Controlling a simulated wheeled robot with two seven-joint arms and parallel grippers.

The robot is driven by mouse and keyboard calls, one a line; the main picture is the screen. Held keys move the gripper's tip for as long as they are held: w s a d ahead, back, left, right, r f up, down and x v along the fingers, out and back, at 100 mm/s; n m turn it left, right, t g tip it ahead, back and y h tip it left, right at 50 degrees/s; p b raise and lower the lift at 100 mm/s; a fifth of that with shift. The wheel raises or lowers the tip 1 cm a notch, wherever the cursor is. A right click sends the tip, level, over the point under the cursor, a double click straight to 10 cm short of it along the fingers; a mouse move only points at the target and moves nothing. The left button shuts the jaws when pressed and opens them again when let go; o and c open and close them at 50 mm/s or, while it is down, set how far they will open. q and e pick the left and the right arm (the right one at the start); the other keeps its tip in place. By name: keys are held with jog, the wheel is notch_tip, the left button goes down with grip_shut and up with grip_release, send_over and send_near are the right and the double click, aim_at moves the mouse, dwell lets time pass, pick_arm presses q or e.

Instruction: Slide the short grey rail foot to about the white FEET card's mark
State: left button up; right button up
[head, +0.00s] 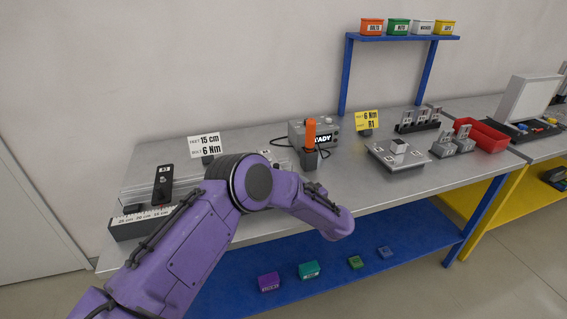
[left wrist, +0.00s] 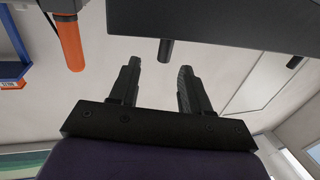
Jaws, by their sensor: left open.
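The white FEET card (head: 204,146) stands at the back left of the bench and reads 15 cm and 6 Nm. In front of it lies a pale rail fixture (head: 139,185) with a white scale (head: 143,217) along its near side. I cannot pick out the short grey foot for certain; my purple arm hides part of the fixture's right side. In the left wrist view, my left gripper (left wrist: 158,82) is open with nothing between its fingers. My right gripper is not in view.
An orange-handled tool (head: 310,134) stands upright mid-bench, beside a grey READY box (head: 298,132). A grey fixture plate (head: 385,160), a yellow card (head: 367,120) and a red tray (head: 482,137) are to the right. In the wrist view a dark body (left wrist: 215,22) spans the top.

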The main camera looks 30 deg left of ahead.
pick_arm(q)
jog(key=a, duration=0.1)
jog(key=a+p, duration=0.1)
jog(key=a, duration=0.1)
jog(key=w+a+r, duration=0.1)
jog(key=a, duration=0.1)
jog(key=shift+a+p, duration=0.25)
jog(key=shift+p, duration=0.1)
jog(key=x, duration=0.4)
jog(key=shift+w+d+f, duration=0.1)
jog(key=shift+w+f, duration=0.2)
jog(key=shift+w, duration=0.05)
jog(key=shift+s, duration=0.1)
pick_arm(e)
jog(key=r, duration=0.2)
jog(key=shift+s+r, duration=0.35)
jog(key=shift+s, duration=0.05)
pick_arm(q)
jog(key=shift+r, duration=0.1)
